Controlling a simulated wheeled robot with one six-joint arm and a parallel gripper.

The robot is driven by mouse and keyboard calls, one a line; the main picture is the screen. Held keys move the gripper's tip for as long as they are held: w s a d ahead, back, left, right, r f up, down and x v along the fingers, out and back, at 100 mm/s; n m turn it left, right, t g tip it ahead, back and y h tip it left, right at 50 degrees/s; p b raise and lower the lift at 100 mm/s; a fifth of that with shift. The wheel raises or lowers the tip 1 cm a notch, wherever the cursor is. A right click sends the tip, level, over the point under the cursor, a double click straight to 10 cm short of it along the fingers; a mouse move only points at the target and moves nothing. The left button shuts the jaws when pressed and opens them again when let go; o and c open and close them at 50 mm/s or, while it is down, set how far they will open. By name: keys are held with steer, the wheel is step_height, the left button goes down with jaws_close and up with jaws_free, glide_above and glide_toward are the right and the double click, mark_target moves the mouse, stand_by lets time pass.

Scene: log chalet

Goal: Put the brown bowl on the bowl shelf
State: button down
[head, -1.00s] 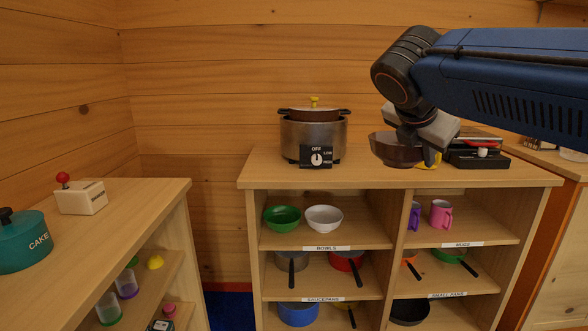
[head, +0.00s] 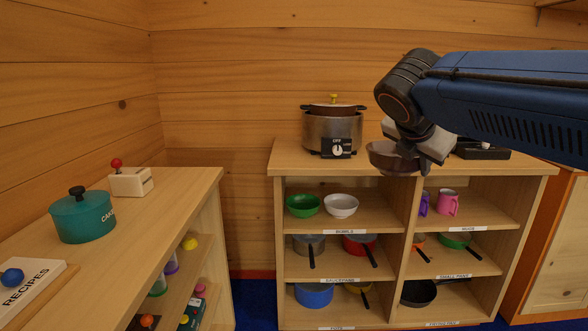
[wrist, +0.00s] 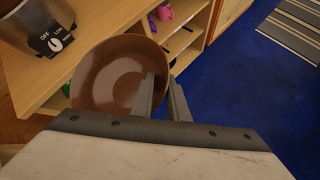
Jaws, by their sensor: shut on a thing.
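The brown bowl (head: 391,157) is in my gripper (head: 424,165), at the right in the head view, in front of the cabinet top's edge. In the wrist view the bowl (wrist: 108,80) shows its open inside, and the gripper's fingers (wrist: 163,92) are shut on its rim. The bowl shelf (head: 375,217) is the upper left compartment of the cabinet, with a label below it. A green bowl (head: 302,206) and a white bowl (head: 341,206) stand on its left and middle part. The shelf's right part looks free.
A slow cooker (head: 332,130) stands on the cabinet top (head: 290,157). A divider parts the bowls from the mugs (head: 447,203). Saucepans (head: 309,244) fill the compartment below. Blue floor is clear in front.

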steer(key=shift+w+d+f+n+t+y, duration=0.2)
steer(key=shift+w+f+n+y, duration=1.35)
steer(key=shift+w+f, duration=4.85)
steer(key=shift+w+d+f+n+t+y, duration=0.2)
steer(key=shift+w+f+n+y, duration=1.6)
steer(key=shift+f, duration=8.2)
steer(key=shift+w+d+f+n+t+y, duration=0.2)
steer(key=shift+w+f+n+y, duration=1.05)
steer(key=shift+w+f, duration=5.65)
steer(key=s+f+h, duration=0.1)
steer(key=s+f, duration=0.3)
steer(key=f, duration=0.4)
steer(key=s+f+m+h, duration=0.1)
steer(key=s+f, duration=0.3)
steer(key=f, duration=0.4)
steer(key=s+f+m+h, duration=0.1)
steer(key=s+f, duration=0.3)
steer(key=f, duration=0.4)
steer(key=shift+s+h, duration=0.25)
steer(key=shift+h, duration=0.15)
steer(key=shift+w+a, duration=0.1)
